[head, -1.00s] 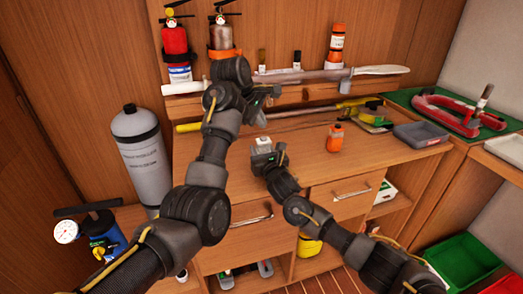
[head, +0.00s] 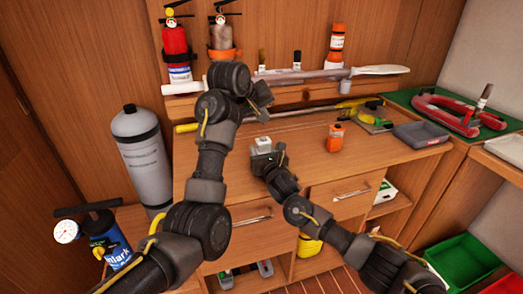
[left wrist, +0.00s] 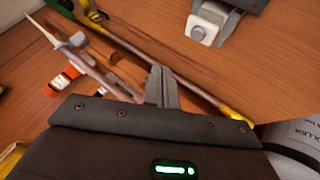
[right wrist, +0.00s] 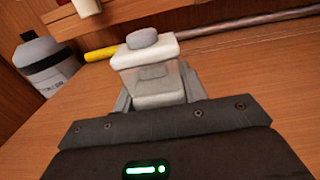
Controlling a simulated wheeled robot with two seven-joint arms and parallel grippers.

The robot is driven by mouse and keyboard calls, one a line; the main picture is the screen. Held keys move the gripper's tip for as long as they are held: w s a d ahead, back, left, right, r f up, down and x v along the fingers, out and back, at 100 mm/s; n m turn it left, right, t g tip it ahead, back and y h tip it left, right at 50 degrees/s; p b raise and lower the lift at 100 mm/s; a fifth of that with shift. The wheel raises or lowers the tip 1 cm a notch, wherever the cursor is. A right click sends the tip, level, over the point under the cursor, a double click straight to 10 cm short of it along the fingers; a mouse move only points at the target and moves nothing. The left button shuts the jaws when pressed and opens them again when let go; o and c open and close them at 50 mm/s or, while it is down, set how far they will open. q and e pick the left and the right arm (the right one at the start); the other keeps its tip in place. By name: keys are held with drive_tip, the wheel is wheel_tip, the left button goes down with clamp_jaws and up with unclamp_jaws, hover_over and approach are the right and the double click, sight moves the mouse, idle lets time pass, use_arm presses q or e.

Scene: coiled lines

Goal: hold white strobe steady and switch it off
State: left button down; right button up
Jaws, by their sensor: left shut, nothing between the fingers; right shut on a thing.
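The white strobe (head: 263,142) is a small pale block above the bench front. In the right wrist view it shows as a white box (right wrist: 150,60) with a grey button (right wrist: 142,38) on top. My right gripper (head: 268,158) is shut on its lower body and holds it roughly upright. My left gripper (head: 263,97) is shut and empty, behind and above the strobe in the head view, apart from it.
The wooden bench (head: 225,160) is clear around the strobe. A long-handled tool lies across the back. Fire extinguishers (head: 174,45) hang behind my left arm; a grey cylinder (head: 143,160) stands left.

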sight(262, 142)
use_arm(q)
drive_tip(key=shift+f, duration=2.85)
drive_tip(key=shift+f, duration=0.15)
drive_tip(key=shift+f, duration=0.5)
drive_tip(key=shift+r, duration=0.7)
wheel_tip(262, 142, up, 6)
idle(0.7)
